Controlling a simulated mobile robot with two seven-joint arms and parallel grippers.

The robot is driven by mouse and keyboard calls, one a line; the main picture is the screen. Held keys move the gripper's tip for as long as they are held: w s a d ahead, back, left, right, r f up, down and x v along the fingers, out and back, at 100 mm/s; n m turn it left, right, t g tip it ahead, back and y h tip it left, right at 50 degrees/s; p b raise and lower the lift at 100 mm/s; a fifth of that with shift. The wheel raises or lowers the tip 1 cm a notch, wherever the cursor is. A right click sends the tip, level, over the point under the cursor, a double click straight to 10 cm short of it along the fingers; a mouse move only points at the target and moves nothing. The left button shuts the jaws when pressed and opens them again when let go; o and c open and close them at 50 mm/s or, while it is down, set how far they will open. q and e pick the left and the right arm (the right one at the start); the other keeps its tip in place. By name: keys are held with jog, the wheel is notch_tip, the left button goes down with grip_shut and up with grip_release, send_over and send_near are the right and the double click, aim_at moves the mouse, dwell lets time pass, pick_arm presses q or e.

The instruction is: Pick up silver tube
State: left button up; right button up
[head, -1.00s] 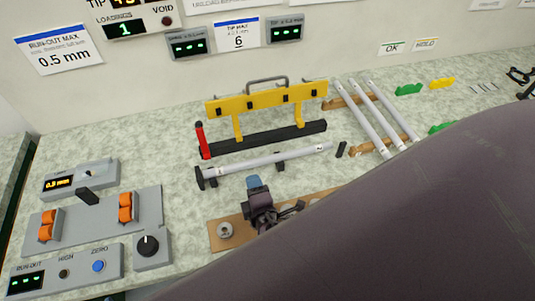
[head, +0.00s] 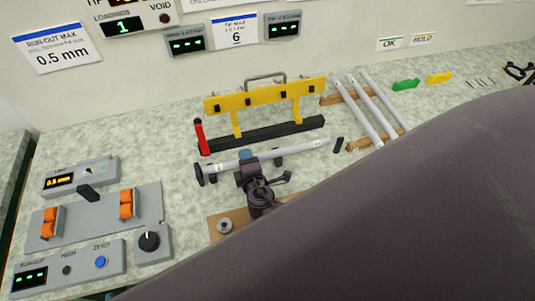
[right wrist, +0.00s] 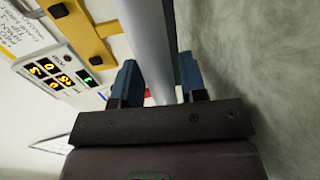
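A silver tube (head: 306,147) lies level on black supports in front of the yellow guard, its left end by a black disc. My right gripper (head: 247,163) is at the left half of this tube, reaching it from the front. In the right wrist view the silver tube (right wrist: 152,40) runs between the two blue fingertips of my right gripper (right wrist: 158,85). The fingers are spread on either side of it, with a narrow gap visible at the left finger. My left gripper is not in view.
A yellow guard (head: 265,95) with a handle stands on a black base (head: 265,136) just behind the tube. A red post (head: 201,136) stands at its left. Several other tubes (head: 366,113) lie on a wooden rack at the right. Control boxes (head: 85,222) fill the left front.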

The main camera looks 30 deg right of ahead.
jog(key=shift+c, duration=0.3)
jog(key=c, duration=0.6)
jog(key=shift+r, duration=0.1)
jog(key=shift+c, duration=0.2)
jog(key=shift+r, duration=0.3)
notch_tip(320, 180, up, 5)
jog(key=p, duration=0.2)
jog(key=shift+p, duration=0.3)
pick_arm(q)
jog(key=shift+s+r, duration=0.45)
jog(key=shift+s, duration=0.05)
pick_arm(e)
notch_tip(320, 180, up, 14)
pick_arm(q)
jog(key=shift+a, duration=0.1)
pick_arm(e)
jog(key=shift+s+r, duration=0.1)
